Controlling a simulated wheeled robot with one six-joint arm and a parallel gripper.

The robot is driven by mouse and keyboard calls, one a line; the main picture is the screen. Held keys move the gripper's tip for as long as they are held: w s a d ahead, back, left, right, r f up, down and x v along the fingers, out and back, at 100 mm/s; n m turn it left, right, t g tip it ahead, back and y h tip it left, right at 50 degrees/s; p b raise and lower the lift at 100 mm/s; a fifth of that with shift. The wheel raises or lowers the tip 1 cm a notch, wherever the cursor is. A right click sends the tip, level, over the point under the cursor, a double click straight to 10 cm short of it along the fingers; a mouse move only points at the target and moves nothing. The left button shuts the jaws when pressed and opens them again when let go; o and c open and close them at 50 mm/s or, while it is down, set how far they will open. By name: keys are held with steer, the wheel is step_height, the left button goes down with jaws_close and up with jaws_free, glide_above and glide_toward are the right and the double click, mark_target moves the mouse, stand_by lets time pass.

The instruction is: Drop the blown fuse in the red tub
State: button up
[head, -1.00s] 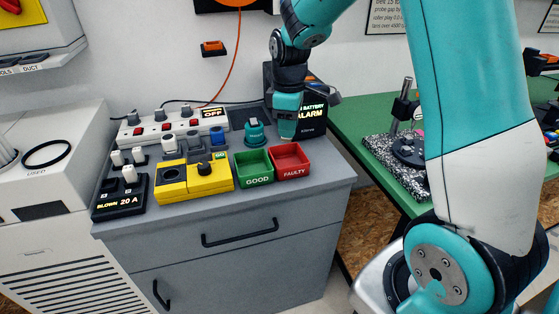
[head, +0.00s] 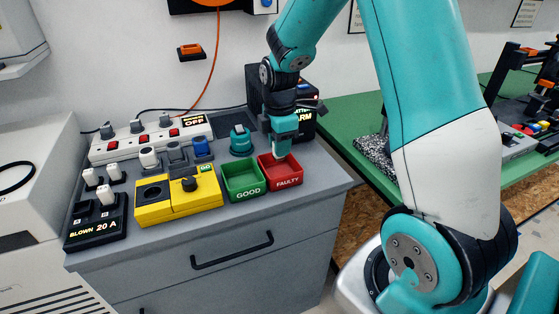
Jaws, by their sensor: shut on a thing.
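The red tub (head: 283,178), labelled FAULTY, stands at the right of the grey cabinet top, beside the green tub (head: 243,186) labelled GOOD. My gripper (head: 281,149) points down over the back part of the red tub, with its tips at about the rim. It is shut on a small pale piece, the fuse (head: 279,156), mostly hidden by the fingers. How far the fuse reaches into the tub I cannot tell. The black fuse holder (head: 96,227), reading BLOWN 20 A, stands at the left with white fuses in it.
A yellow tester (head: 178,198) with a black knob stands left of the tubs. Behind are a power strip (head: 150,140) reading OFF, a teal knobbed thing (head: 241,141) and a black alarm box (head: 256,88). A green bench (head: 345,122) lies to the right.

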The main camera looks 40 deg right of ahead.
steer(key=shift+f, duration=2.65)
steer(key=shift+f, duration=0.1)
steer(key=shift+f, duration=0.1)
steer(key=o, duration=0.9)
steer(key=r, duration=1.2)
steer(key=shift+a+r, duration=0.2)
steer(key=s+a+r+m+y, duration=0.2)
steer(key=s+a+r+m, duration=0.1)
steer(key=s+a, duration=0.8)
steer(key=s+a+r+m+y, duration=0.2)
steer(key=s+a+r+m, duration=0.1)
steer(key=s+a, duration=0.8)
steer(key=shift+r+m, duration=0.3)
steer(key=shift+m, duration=0.6)
steer(key=shift+s, duration=0.1)
